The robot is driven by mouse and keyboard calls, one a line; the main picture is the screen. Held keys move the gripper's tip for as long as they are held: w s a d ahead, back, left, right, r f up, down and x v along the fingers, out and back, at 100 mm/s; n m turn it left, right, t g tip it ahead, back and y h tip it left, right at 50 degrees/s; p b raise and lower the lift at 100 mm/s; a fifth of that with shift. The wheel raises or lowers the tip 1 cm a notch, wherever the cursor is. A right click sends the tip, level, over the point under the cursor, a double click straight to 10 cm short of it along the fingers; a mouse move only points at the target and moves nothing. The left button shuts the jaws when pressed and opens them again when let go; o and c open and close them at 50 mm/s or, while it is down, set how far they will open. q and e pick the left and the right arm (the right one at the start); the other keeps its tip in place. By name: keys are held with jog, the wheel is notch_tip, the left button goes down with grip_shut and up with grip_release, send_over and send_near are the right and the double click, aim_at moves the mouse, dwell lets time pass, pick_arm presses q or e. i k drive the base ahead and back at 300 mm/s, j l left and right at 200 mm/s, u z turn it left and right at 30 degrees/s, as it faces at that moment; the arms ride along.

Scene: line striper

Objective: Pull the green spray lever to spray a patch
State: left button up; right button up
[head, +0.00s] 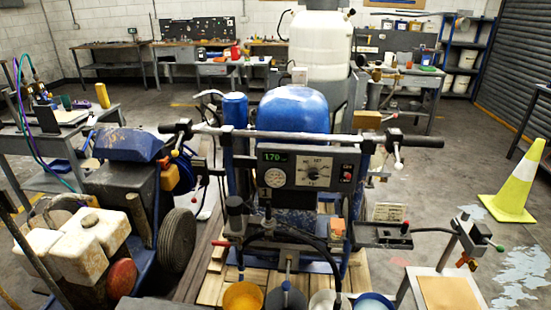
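A small lever with a green tip (499,248) sticks out to the right from the upright post (468,236) of a small stand at the lower right. An orange part hangs on the post below it. A tan flat panel (448,294) lies on the stand's pale base, in front of the post. The blue line striper (292,112) stands in the middle, with a handlebar and a control panel (308,170) whose green display seems to read 170. I cannot make out either gripper in the head view, and nothing visibly touches the green-tipped lever.
A dark bracket with red-tipped parts (384,234) reaches from the striper toward the stand. Several paint buckets (243,297) stand along the front. A yellow-green cone (516,185) stands at the right, near pale paint patches on the floor (522,270). An engine cart (85,245) stands left.

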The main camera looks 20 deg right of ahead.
aim_at(500, 249)
jog(key=z, duration=2.35)
